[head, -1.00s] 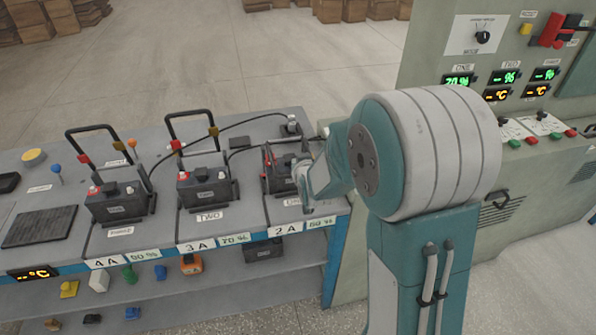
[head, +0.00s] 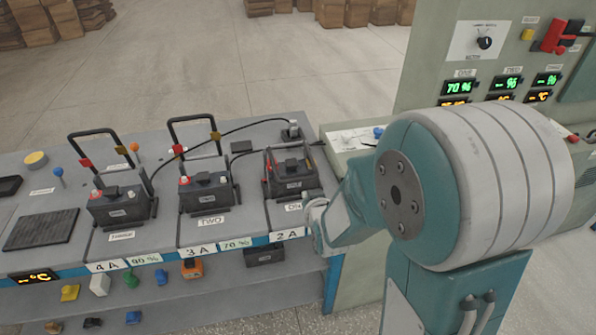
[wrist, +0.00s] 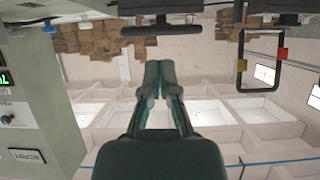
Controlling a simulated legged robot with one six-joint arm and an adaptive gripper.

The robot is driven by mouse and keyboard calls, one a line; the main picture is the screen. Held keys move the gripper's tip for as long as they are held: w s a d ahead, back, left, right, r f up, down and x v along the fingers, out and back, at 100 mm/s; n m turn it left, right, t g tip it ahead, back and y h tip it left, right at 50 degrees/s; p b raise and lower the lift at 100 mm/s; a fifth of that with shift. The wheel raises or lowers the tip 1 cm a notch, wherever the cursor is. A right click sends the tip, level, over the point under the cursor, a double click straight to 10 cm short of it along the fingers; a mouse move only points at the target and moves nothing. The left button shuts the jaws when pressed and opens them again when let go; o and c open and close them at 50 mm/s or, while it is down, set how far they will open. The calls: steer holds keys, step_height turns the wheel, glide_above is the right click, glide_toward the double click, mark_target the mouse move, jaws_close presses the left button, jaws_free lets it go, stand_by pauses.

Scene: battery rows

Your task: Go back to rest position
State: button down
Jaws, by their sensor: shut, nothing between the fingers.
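My arm fills the right side of the head view, and its wrist end (head: 335,222) is at the right front of the bench (head: 252,219), beside battery ONE (head: 291,174). The fingers are hidden in the head view. In the wrist view my gripper (wrist: 151,66) has its fingertips together with nothing between them. Battery ONE, battery TWO (head: 206,190) and the third battery (head: 120,207) sit in a row on the bench. My gripper is apart from them.
A control cabinet (head: 428,90) with a dial (head: 484,43) and green readouts stands at the right, behind my arm. A lower shelf holds small coloured parts, including an orange one (head: 192,268). Cardboard boxes (head: 345,12) are at the back. The floor behind the bench is clear.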

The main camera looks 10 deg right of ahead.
steer(key=shift+r, duration=0.1)
steer(key=s+r+g, duration=0.3)
steer(key=s+r, duration=0.4)
steer(key=s, duration=0.4)
steer(key=s+r+g, duration=0.4)
steer(key=s+r, duration=0.3)
steer(key=s, duration=0.5)
